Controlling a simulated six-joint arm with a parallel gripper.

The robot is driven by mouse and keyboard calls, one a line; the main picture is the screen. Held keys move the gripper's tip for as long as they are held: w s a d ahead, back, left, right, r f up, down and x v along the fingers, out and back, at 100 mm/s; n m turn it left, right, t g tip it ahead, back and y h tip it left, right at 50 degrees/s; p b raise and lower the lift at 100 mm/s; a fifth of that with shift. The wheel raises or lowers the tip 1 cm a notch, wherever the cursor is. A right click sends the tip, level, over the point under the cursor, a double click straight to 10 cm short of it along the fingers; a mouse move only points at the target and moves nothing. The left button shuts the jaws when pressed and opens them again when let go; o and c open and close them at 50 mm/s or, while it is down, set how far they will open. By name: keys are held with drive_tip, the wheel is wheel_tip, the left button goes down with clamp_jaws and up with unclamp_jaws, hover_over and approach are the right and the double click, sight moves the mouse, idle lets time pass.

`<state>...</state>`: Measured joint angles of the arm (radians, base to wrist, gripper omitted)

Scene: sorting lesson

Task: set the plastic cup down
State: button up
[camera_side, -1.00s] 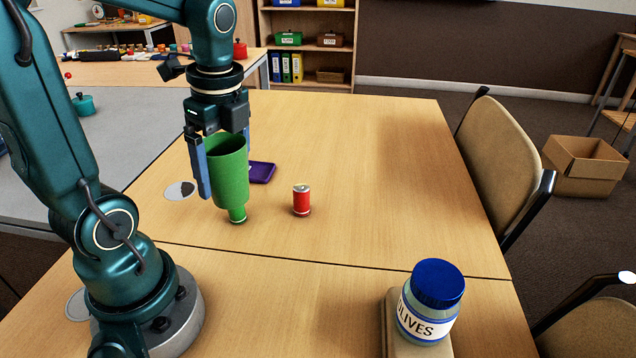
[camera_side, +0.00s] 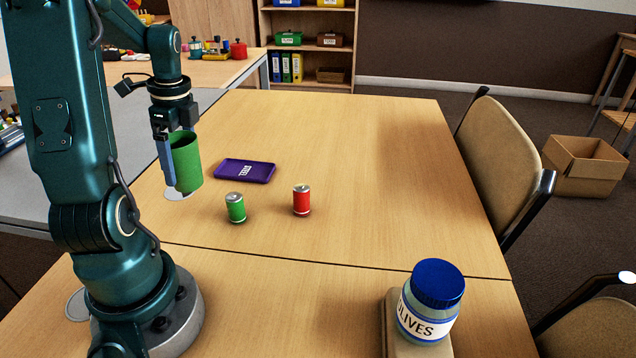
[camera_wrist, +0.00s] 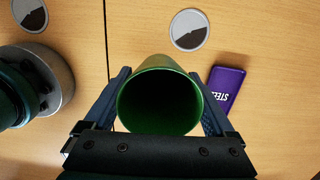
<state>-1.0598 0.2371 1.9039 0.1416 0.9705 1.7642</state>
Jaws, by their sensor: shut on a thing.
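A green plastic cup (camera_side: 188,165) is held upright between the two fingers of my gripper (camera_side: 178,158) in the side view. Its lower end is just above or on the table near a pale round disc (camera_side: 176,194); I cannot tell whether it touches. In the wrist view my gripper (camera_wrist: 160,78) has a finger on each side of the cup (camera_wrist: 158,66), and its dark open mouth faces the camera. The disc (camera_wrist: 189,30) shows there beyond the cup, apart from it in the picture.
A green can (camera_side: 235,208) and a red can (camera_side: 301,200) stand on the table (camera_side: 370,150). An olives jar (camera_side: 431,300) stands front right on a block.

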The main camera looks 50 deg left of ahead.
sight(188, 185)
drive_tip(key=shift+f, duration=2.9)
drive_tip(key=shift+f, duration=0.1)
drive_tip(key=o, duration=1.2)
drive_tip(key=shift+c, duration=0.2)
wheel_tip(188, 185, up, 12)
drive_tip(key=w+d, duration=0.1)
drive_tip(key=w+d+r+n+t+y, duration=0.1)
drive_tip(key=w+d+n+t, duration=0.1)
drive_tip(key=d, duration=0.5)
drive_tip(key=w+d+r+n+t, duration=0.1)
drive_tip(key=w+d+n, duration=0.1)
drive_tip(key=d, duration=0.4)
drive_tip(key=s+d+f+n+t+h, duration=0.1)
drive_tip(key=d+n, duration=0.4)
drive_tip(key=d, duration=0.6)
drive_tip(key=s+t+h, duration=0.1)
drive_tip(key=s+t, duration=0.1)
drive_tip(key=shift+d+t, duration=0.3)
drive_tip(key=shift+d, duration=0.05)
